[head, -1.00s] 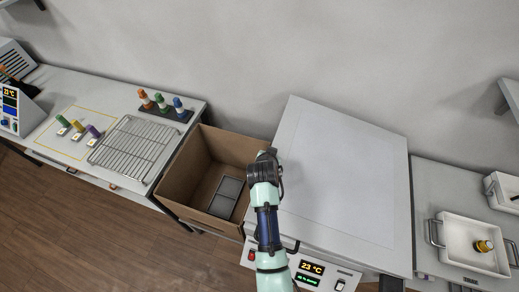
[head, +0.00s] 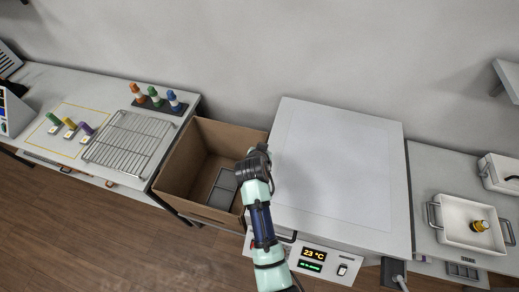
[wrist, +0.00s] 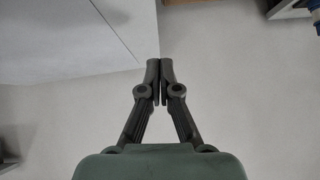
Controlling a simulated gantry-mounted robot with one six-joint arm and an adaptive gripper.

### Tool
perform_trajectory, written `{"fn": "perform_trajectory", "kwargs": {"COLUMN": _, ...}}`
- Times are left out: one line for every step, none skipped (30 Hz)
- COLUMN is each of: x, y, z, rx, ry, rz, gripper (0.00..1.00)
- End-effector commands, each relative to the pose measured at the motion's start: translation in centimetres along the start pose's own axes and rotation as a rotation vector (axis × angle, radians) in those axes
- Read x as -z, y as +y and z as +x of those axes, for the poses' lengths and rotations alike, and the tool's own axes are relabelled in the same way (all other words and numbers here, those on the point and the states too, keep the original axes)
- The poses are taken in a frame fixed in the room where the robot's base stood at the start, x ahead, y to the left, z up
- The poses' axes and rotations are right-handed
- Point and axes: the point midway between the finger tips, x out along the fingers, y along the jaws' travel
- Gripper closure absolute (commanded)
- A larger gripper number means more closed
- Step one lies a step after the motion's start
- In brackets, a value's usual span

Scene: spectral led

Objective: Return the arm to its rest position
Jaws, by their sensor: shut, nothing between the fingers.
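My arm (head: 262,225) rises from the bottom middle of the head view, over the front left of the white-topped device. The arm's upper end is a dark joint beside the cardboard box; my gripper's fingers are not clear there. In the wrist view my gripper (wrist: 160,82) is shut, its two dark fingertips together with nothing between them. Pale flat surfaces and a straight panel edge show beyond it, and it touches nothing that I can see.
The cardboard box (head: 172,178) holds a grey tray (head: 222,188). A wire rack (head: 125,142) and several coloured vials stand on the left bench. The white-topped device (head: 340,165) has a bare top. A white tray (head: 440,236) with a small amber bottle (head: 480,225) is at right.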

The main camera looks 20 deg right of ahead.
Motion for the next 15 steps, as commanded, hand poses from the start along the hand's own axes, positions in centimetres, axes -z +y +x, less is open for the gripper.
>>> {"fn": "perform_trajectory", "kwargs": {"x": 0.0, "y": -0.2, "z": -1.4, "rx": 0.003, "ry": 0.002, "rz": -0.001, "gripper": 1.00}}
{"fn": "perform_trajectory", "kwargs": {"x": 0.0, "y": -0.2, "z": -2.1, "rx": 0.003, "ry": 0.002, "rz": -0.001, "gripper": 1.00}}
{"fn": "perform_trajectory", "kwargs": {"x": 0.0, "y": -0.3, "z": -3.0, "rx": 0.003, "ry": 0.003, "rz": 0.000, "gripper": 1.00}}
{"fn": "perform_trajectory", "kwargs": {"x": 0.0, "y": -0.3, "z": -3.6, "rx": 0.002, "ry": 0.002, "rz": 0.000, "gripper": 1.00}}
{"fn": "perform_trajectory", "kwargs": {"x": 0.0, "y": -0.3, "z": -4.1, "rx": 0.002, "ry": 0.002, "rz": 0.000, "gripper": 1.00}}
{"fn": "perform_trajectory", "kwargs": {"x": 0.0, "y": -0.4, "z": -4.7, "rx": 0.002, "ry": 0.003, "rz": 0.000, "gripper": 1.00}}
{"fn": "perform_trajectory", "kwargs": {"x": 0.0, "y": -0.4, "z": -5.1, "rx": 0.001, "ry": 0.002, "rz": 0.000, "gripper": 1.00}}
{"fn": "perform_trajectory", "kwargs": {"x": -0.1, "y": -0.5, "z": -5.4, "rx": 0.001, "ry": 0.002, "rz": 0.000, "gripper": 1.00}}
{"fn": "perform_trajectory", "kwargs": {"x": -0.1, "y": -0.5, "z": -5.7, "rx": 0.001, "ry": 0.002, "rz": -0.001, "gripper": 1.00}}
{"fn": "perform_trajectory", "kwargs": {"x": -0.1, "y": -0.5, "z": -5.8, "rx": 0.001, "ry": 0.001, "rz": -0.001, "gripper": 1.00}}
{"fn": "perform_trajectory", "kwargs": {"x": -0.1, "y": -0.5, "z": -6.0, "rx": 0.000, "ry": 0.001, "rz": 0.000, "gripper": 1.00}}
{"fn": "perform_trajectory", "kwargs": {"x": -0.1, "y": -0.4, "z": -6.1, "rx": 0.000, "ry": 0.000, "rz": 0.000, "gripper": 1.00}}
{"fn": "perform_trajectory", "kwargs": {"x": -0.1, "y": -0.4, "z": -6.1, "rx": 0.000, "ry": 0.000, "rz": 0.000, "gripper": 1.00}}
{"fn": "perform_trajectory", "kwargs": {"x": -0.1, "y": -0.4, "z": -6.1, "rx": 0.000, "ry": 0.000, "rz": 0.000, "gripper": 1.00}}
{"fn": "perform_trajectory", "kwargs": {"x": -0.1, "y": -0.4, "z": -6.1, "rx": 0.000, "ry": 0.000, "rz": 0.000, "gripper": 1.00}}
